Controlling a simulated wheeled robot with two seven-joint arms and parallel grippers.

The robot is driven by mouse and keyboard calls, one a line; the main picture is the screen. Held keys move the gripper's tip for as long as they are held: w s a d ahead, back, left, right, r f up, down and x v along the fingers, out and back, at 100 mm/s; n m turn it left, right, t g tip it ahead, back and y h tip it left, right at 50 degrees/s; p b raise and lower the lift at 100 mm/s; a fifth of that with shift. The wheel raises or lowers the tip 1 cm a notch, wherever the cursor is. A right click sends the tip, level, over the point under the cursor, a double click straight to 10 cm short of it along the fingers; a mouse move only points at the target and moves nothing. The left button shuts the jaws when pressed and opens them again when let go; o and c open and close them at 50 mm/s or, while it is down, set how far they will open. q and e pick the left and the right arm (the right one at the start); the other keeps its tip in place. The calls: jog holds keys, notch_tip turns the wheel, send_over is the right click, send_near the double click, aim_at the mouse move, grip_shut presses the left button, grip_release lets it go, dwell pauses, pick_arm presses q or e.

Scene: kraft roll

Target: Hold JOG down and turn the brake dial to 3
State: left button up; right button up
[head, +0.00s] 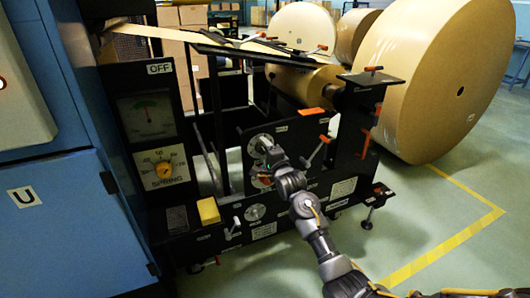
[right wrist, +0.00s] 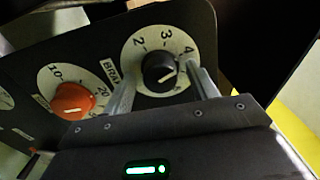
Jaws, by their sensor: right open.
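The brake dial (right wrist: 138,82) is a white disc with a black knob (right wrist: 158,68) in the right wrist view; the numbers 2, 3 and 4 show. I cannot make out a JOG control. My left gripper is not in view.
An orange-knobbed dial (right wrist: 73,100) sits left of the brake dial. A lever with an orange handle (head: 322,140) stands just right of my gripper. A yellow block (head: 208,211) is at the lower left. Large kraft rolls (head: 440,80) stand behind; the floor at right is clear.

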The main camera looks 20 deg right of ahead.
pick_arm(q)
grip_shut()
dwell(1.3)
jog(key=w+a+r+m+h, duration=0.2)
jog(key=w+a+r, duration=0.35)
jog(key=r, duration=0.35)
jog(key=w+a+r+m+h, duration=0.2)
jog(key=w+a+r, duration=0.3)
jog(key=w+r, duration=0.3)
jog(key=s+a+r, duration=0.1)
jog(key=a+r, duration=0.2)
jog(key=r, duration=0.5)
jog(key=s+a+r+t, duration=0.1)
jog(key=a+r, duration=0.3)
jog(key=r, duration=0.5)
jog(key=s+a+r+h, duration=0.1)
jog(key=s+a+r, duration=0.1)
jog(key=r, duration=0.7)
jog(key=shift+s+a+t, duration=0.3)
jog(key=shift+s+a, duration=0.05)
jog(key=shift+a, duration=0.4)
